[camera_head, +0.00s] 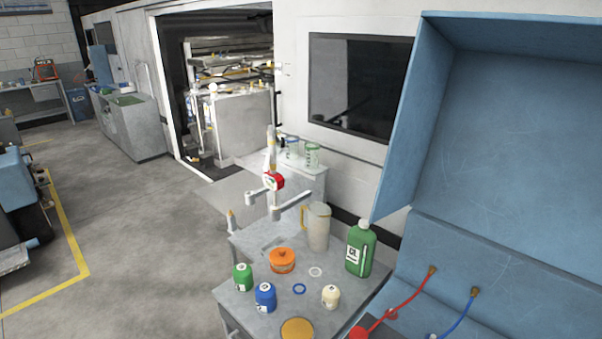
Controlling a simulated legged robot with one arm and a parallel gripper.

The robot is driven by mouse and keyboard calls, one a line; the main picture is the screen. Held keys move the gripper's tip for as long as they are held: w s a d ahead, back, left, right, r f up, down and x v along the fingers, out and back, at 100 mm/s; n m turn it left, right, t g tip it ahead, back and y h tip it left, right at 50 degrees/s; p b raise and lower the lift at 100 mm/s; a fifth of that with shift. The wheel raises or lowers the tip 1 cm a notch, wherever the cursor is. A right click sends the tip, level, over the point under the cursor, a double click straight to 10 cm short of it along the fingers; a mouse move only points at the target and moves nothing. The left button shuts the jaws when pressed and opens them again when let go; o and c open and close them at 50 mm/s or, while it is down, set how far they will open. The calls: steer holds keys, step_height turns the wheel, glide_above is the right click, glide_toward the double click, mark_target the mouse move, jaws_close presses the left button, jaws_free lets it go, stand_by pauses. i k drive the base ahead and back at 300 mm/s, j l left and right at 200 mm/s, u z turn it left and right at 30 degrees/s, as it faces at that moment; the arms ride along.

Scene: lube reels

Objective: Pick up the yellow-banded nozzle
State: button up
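I cannot clearly make out a yellow-banded nozzle. A slim upright pale piece with yellowish parts (270,150) stands at the back of the grey bench, above a red round part (273,181) and white arms; I cannot tell whether it is the nozzle. In the blue cabinet at the right, a red hose (405,308) and a blue hose (458,315) each have a small brass-coloured fitting at the upper end. Their lower ends are partly cut off by the frame. My gripper is not in view.
The grey bench (252,318) holds an orange-lidded pot (282,261), a clear jug (317,228), a green bottle (360,250), and green (242,277), blue (265,297) and cream (331,297) small containers. The blue cabinet (500,140) walls the right. Open floor (140,230) lies left.

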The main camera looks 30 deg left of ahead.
mark_target(280, 183)
steer(key=k+j, duration=0.2)
steer(key=j, duration=0.2)
steer(key=k+j, duration=0.25)
steer(key=j, duration=0.2)
steer(key=i+j+z, duration=0.1)
steer(key=j, duration=2.45)
steer(key=i+j, duration=0.1)
steer(key=j, duration=0.4)
steer(key=i+j+z, duration=0.1)
steer(key=j, duration=0.35)
steer(key=i+j, duration=0.1)
steer(key=j, duration=0.4)
steer(key=j+z, duration=0.1)
steer(key=j, duration=0.35)
steer(key=i, duration=0.05)
